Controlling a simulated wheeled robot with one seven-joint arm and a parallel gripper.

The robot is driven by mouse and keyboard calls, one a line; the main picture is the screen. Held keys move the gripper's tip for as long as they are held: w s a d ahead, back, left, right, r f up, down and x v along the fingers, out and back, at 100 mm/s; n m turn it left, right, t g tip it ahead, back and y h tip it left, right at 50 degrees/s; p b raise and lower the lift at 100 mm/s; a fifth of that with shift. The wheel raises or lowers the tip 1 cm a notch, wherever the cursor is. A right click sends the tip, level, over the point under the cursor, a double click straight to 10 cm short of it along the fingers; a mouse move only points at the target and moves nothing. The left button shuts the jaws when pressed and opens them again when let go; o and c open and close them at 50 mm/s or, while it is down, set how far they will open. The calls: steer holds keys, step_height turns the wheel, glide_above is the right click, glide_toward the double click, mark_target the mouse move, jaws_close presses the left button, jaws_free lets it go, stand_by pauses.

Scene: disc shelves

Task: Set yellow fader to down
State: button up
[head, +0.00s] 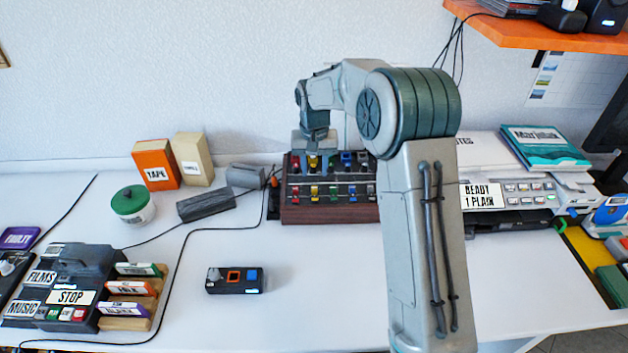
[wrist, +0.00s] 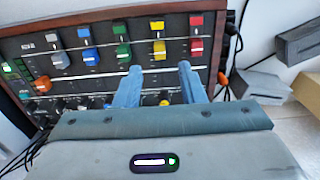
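The console (head: 330,213) has rows of coloured controls. In the wrist view it appears turned around, with red at the right. The yellow column shows two caps there: a yellow cap (wrist: 158,48) nearer the fingers and another yellow cap (wrist: 157,25) beyond it. I cannot tell for sure which is the yellow fader or its exact setting. In the head view a front yellow cap (head: 314,190) is clear, and the rear one is partly hidden. My gripper (wrist: 159,74) is open and empty, its fingers apart across the yellow column. Contact is not visible.
In the wrist view, a red cap (wrist: 196,45) and a green cap (wrist: 123,51) flank the yellow column. A yellow knob (wrist: 165,101) sits between the fingers.

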mark_target(315, 189)
step_height(315, 189, up, 8)
steer(key=shift+f, duration=0.25)
steer(key=s+d+r+t+p, duration=0.1)
steer(key=s+d+r, duration=0.3)
steer(key=s, duration=0.4)
steer(key=s+d+r+p, duration=0.1)
steer(key=s+d+r, duration=0.25)
steer(key=s, duration=0.35)
steer(key=s+d+f+t, duration=0.1)
steer(key=s+d, duration=0.1)
steer(key=s, duration=0.6)
steer(key=s+d+f, duration=0.2)
steer(key=s+d, duration=0.1)
steer(key=s, duration=0.6)
steer(key=shift+d+t+p, duration=0.15)
steer(key=shift+t+p, duration=0.2)
steer(key=shift+t, duration=0.05)
steer(key=shift+o, duration=0.4)
steer(key=shift+r, duration=0.1)
stand_by(2.9)
